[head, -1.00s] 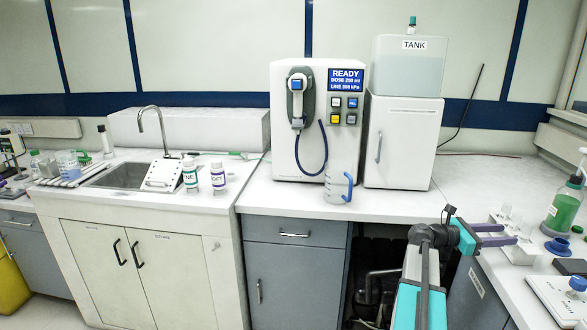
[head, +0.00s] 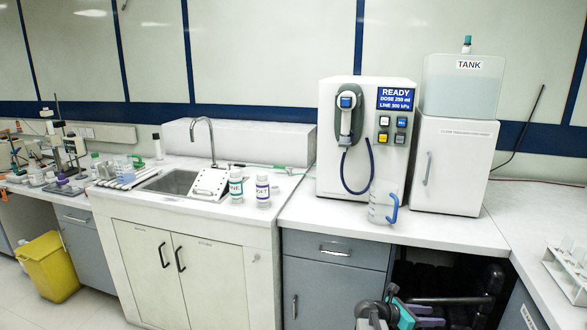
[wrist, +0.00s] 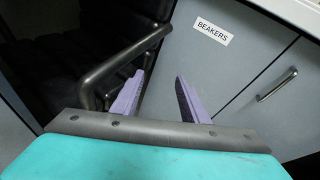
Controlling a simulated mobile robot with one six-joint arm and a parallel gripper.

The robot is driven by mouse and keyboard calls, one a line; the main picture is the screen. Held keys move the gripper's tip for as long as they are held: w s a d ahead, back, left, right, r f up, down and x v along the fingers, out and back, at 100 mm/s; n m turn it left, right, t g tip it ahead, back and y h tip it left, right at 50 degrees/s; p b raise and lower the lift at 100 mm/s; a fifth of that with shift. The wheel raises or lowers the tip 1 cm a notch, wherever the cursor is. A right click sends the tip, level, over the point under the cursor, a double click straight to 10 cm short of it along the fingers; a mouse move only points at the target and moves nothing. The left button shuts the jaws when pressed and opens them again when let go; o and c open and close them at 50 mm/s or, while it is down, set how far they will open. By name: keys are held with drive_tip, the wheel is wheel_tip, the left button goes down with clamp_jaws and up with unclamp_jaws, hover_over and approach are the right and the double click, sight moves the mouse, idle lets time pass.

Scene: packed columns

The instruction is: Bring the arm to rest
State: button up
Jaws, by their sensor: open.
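My gripper (wrist: 160,84) shows in the wrist view with its two purple fingers apart and nothing between them. It hangs low, in front of the dark open space under the counter and a grey cabinet door labelled BEAKERS (wrist: 213,31).
A clear jug with a blue handle (head: 382,203) stands on the counter before the white dispenser (head: 336,155). Two labelled bottles stand by the sink (head: 174,182). A metal bar (wrist: 112,68) is close to the left finger. A yellow bin (head: 50,266) stands at left.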

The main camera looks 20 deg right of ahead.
drive_tip(key=s+a+f+m+y, duration=0.1)
drive_tip(key=s+a+f+y, duration=0.25)
drive_tip(key=a+f, duration=0.8)
drive_tip(key=s+a+f+m+y, duration=0.2)
drive_tip(key=s+a+f, duration=0.2)
drive_tip(key=a+f, duration=0.75)
drive_tip(key=s+a+f+m+g+y, duration=0.1)
drive_tip(key=s+a+f+m+y, duration=0.3)
drive_tip(key=s+a+m, duration=0.4)
drive_tip(key=s+a+f+m+g+y, duration=0.2)
drive_tip(key=s+a+f+m+y, duration=0.2)
drive_tip(key=a, duration=1.2)
drive_tip(key=shift+s+a+f+m+g+y, duration=0.2)
drive_tip(key=shift+s+f+m+g+y, duration=0.25)
drive_tip(key=shift+s+m, duration=1.95)
drive_tip(key=shift+s+f+n, duration=0.1)
drive_tip(key=shift+s+n, duration=0.35)
drive_tip(key=shift+n, duration=0.05)
drive_tip(key=shift+c, duration=1.1)
